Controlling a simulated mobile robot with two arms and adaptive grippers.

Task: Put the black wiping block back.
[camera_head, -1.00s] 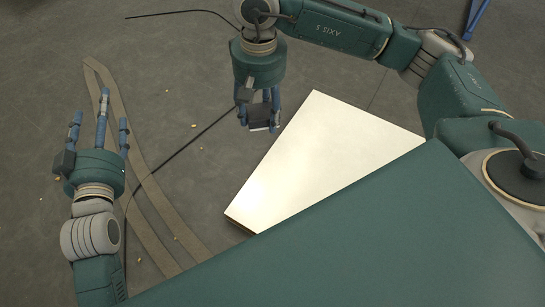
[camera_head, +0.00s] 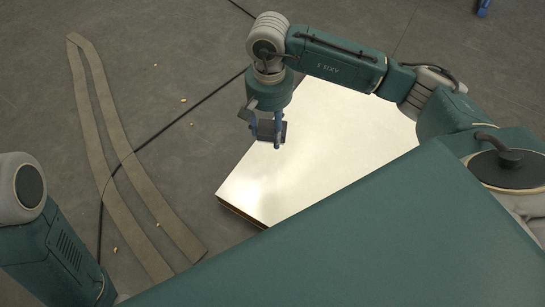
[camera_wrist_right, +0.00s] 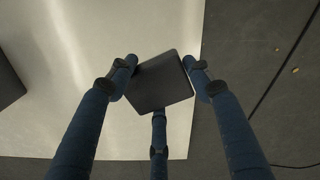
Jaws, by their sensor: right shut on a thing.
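My right gripper (camera_head: 266,133) is shut on the black wiping block (camera_wrist_right: 160,82). In the head view the block is partly hidden by the blue fingers. In the right wrist view it is tilted in the picture, with a finger on each side and a third finger below it. The gripper is over the left part of a white board (camera_head: 330,150). I cannot tell whether the block touches the board. My left arm shows at the lower left of the head view, but its gripper is out of the picture.
A tan strap (camera_head: 110,118) and a black cable (camera_head: 200,102) lie on the grey floor left of the board, with small yellow bits around. A blue thing (camera_head: 483,8) is at the top right. A dark shape (camera_wrist_right: 8,82) at the right wrist view's left edge is unclear.

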